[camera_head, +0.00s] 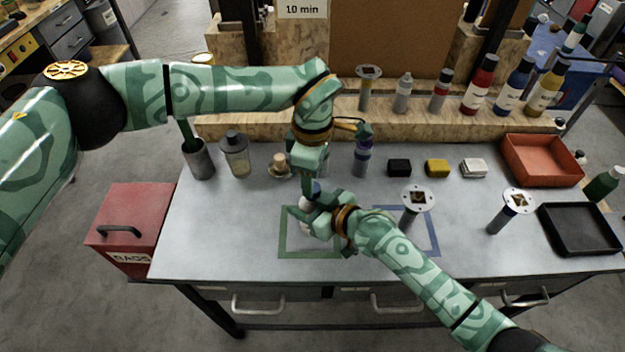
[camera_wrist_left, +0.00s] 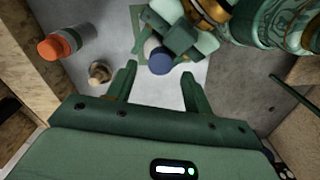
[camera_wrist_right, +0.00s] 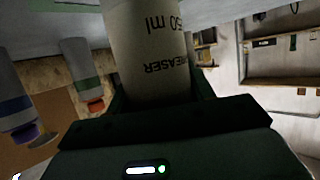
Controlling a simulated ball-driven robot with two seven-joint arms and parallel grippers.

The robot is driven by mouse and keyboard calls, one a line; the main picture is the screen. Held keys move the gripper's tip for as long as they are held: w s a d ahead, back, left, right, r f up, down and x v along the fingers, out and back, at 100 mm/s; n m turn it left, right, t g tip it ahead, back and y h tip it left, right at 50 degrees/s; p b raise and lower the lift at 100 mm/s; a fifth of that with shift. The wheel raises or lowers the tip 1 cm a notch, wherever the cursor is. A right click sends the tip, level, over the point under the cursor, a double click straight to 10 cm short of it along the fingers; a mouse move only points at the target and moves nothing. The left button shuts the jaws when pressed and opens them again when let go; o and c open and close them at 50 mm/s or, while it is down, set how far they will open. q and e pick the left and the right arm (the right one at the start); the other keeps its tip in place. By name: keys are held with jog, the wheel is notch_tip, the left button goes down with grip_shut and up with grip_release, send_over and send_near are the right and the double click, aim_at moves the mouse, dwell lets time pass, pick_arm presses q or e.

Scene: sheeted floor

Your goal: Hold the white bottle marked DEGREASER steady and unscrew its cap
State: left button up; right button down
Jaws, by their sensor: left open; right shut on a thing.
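The white bottle marked DEGREASER (camera_wrist_right: 150,55) stands between the fingers of my right gripper (camera_wrist_right: 155,100), which is shut on its body. In the head view my right gripper (camera_head: 322,212) is over the green-outlined square, and the bottle is mostly hidden by it. The bottle's blue cap (camera_wrist_left: 160,62) shows from above in the left wrist view, and its edge shows in the head view (camera_head: 311,188). My left gripper (camera_wrist_left: 158,88) is open and points down above the cap, with its fingers apart and nothing between them.
The green outline (camera_head: 284,240) and a blue outline (camera_head: 437,240) mark the bench (camera_head: 205,240). A black tray (camera_head: 580,230) and a red tray (camera_head: 542,160) are at the right.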

pick_arm(q)
jog(key=shift+r, duration=0.65)
jog(key=shift+c, duration=0.3)
notch_tip(320, 180, up, 3)
jog(key=m, duration=0.4)
jog(key=shift+f, duration=0.2)
jog(key=shift+r+m, duration=0.2)
jog(key=shift+m, duration=0.4)
jog(key=shift+f, duration=0.25)
notch_tip(320, 180, down, 7)
jog(key=shift+f, duration=0.1)
jog(key=c, duration=1)
jog(key=n, duration=0.3)
